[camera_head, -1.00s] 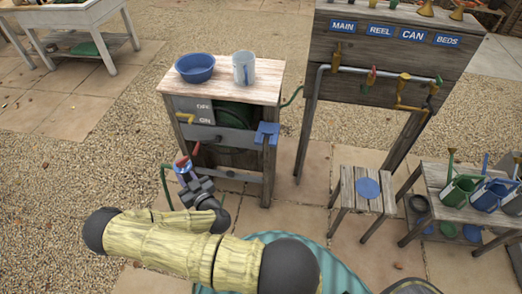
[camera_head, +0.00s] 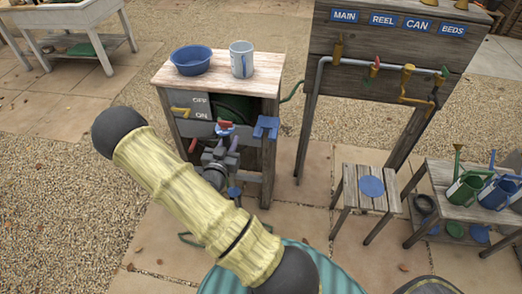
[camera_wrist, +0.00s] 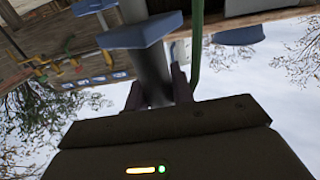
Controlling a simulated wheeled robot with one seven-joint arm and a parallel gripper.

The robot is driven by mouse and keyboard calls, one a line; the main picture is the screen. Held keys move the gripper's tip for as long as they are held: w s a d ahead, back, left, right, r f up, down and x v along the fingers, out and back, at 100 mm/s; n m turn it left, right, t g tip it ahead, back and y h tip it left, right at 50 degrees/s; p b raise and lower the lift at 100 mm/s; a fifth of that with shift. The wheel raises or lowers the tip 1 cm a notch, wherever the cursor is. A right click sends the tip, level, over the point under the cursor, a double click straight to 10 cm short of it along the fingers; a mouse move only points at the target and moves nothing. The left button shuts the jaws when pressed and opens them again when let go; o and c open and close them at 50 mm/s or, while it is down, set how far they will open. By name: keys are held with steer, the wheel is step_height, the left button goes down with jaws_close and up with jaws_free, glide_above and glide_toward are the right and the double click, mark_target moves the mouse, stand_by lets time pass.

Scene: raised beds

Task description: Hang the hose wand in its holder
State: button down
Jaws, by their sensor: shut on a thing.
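The hose wand (camera_head: 225,132) shows a blue and red top end above my gripper in the head view. My gripper (camera_head: 219,156) is shut on the wand, just left of and slightly below the blue holder (camera_head: 267,127). The holder is fixed at the right front edge of the wooden reel cabinet and looks empty. The wand is apart from it. In the wrist view, the wand's grey shaft (camera_wrist: 152,75) runs between my fingertips (camera_wrist: 158,92), beside a blue block (camera_wrist: 140,32) that I cannot surely name. My gripper hides part of the wand.
A yellow lever (camera_head: 180,111) and a red handle (camera_head: 193,146) stick out near my gripper. A green hose (camera_wrist: 197,50) passes close by. A stool (camera_head: 349,190) stands right.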

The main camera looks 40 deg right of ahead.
steer(key=s+d+m+g+h+b, duration=0.3)
steer(key=s+d+m+g, duration=0.3)
steer(key=s+d+g, duration=0.1)
steer(key=shift+s+d+g+b, duration=0.2)
steer(key=shift+d+g+b, duration=0.1)
steer(key=shift+g, duration=0.5)
steer(key=shift+w+d+f, duration=0.1)
steer(key=shift+w, duration=0.05)
steer(key=w+d+f+b, duration=0.1)
steer(key=w+d+b, duration=0.1)
steer(key=w+d, duration=0.8)
steer(key=shift+d+f, duration=0.15)
steer(key=shift+d, duration=0.8)
stand_by(0.5)
steer(key=shift+f+b, duration=0.7)
steer(key=shift+f, duration=0.1)
stand_by(1.0)
